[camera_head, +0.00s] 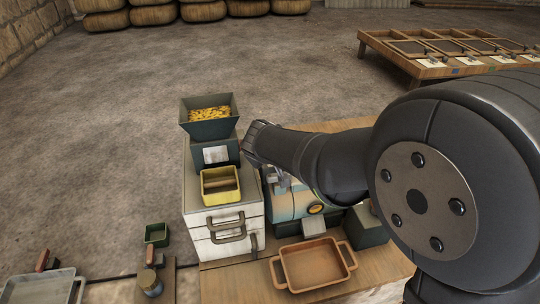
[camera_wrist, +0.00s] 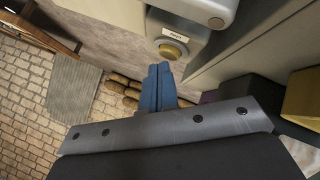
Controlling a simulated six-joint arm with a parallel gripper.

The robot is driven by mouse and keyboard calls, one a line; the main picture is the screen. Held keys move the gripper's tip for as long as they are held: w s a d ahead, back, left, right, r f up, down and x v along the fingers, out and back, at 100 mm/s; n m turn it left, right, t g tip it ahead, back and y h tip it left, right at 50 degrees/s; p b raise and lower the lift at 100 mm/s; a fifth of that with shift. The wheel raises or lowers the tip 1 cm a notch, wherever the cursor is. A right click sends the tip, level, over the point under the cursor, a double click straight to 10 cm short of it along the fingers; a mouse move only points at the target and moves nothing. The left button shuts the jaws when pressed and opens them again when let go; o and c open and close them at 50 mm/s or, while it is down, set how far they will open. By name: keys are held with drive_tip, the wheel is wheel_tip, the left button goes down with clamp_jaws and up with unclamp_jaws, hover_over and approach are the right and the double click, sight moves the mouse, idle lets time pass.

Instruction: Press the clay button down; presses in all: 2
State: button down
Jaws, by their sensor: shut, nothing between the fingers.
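The clay button (camera_wrist: 173,49) is a round tan-yellow button set in a pale rounded housing, near the top middle of the wrist view. A small label (camera_wrist: 171,32) sits just above it; its lettering is small and hard to read. My gripper (camera_wrist: 158,66) shows its blue fingers closed together with nothing between them. In the picture the fingertips are just below and slightly left of the button; I cannot tell whether they touch it. In the head view my arm hides the gripper, and I cannot make out this button there.
A teal machine with a yellow-orange round part (camera_head: 316,209) stands under my arm. Left of it are a hopper of yellow pieces (camera_head: 209,113), a yellow box (camera_head: 220,186) and a white drawer unit (camera_head: 226,235). A brown tray (camera_head: 313,266) lies in front.

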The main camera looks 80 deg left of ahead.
drive_tip(key=shift+f, duration=0.4)
idle(0.8)
drive_tip(key=shift+r, duration=0.85)
drive_tip(key=shift+r, duration=0.1)
drive_tip(key=shift+r, duration=2.4)
wheel_tip(320, 180, up, 4)
drive_tip(key=shift+f, duration=0.25)
